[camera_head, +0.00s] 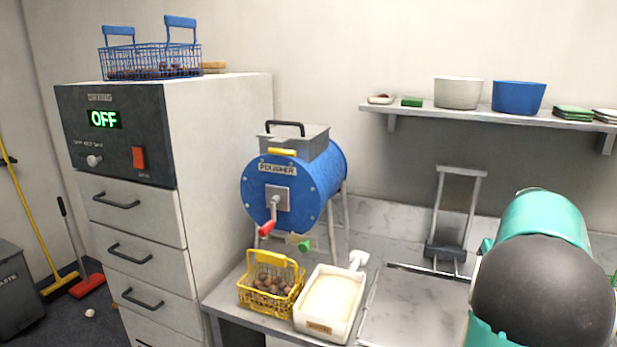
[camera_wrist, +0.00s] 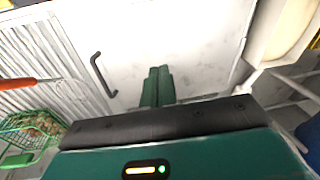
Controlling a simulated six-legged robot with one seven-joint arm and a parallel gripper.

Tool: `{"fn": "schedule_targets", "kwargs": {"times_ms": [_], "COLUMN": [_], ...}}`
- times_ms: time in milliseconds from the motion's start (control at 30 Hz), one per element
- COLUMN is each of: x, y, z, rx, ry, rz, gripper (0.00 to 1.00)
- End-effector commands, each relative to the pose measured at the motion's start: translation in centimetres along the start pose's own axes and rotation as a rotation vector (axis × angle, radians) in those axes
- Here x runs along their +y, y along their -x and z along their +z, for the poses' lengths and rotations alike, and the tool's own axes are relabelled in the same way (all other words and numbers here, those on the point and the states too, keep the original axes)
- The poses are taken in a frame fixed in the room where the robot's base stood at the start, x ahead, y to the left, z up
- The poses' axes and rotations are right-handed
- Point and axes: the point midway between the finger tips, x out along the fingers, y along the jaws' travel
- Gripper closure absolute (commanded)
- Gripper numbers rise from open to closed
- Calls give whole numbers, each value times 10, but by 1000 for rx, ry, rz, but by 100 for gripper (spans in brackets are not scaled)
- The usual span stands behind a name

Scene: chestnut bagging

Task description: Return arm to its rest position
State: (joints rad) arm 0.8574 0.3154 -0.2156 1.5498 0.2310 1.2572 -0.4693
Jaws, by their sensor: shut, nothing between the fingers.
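My gripper (camera_wrist: 157,86) shows in the wrist view with its two green fingers together and nothing between them. It points at a pale panel (camera_wrist: 160,35) with a dark bar handle (camera_wrist: 100,75), and I cannot tell how far off that panel is. In the head view the teal and black part of my arm fills the lower right. My gripper is not visible in the head view.
A bench holds a yellow basket of chestnuts (camera_head: 271,290), a white bin (camera_head: 330,303) and a blue polisher drum (camera_head: 290,190). A drawer cabinet (camera_head: 220,150) stands left. A green wire basket (camera_wrist: 30,130) is at lower left in the wrist view. A shelf (camera_head: 430,112) runs along the wall.

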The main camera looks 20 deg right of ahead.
Motion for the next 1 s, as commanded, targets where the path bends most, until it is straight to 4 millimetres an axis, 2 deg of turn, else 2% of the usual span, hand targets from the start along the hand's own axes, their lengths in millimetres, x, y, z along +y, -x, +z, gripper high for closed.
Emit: {"fn": "schedule_targets", "kwargs": {"times_ms": [33, 200, 367, 500, 600, 733, 900, 1000], "x": [-35, -129, -204, -257, -286, -314, -333, -336], "y": [9, 26, 35, 37, 36, 30, 17, 11], "z": [6, 39, 86, 136, 175, 227, 286, 307], "rx": [18, 67, 116, 160, 196, 245, 307, 331], "ry": [40, 147, 254, 350, 419, 508, 611, 648], "rz": [1, 2, -2, -10, -17, -32, -55, -65], "gripper": [100, 100, 100, 100, 100, 100, 100, 100]}}
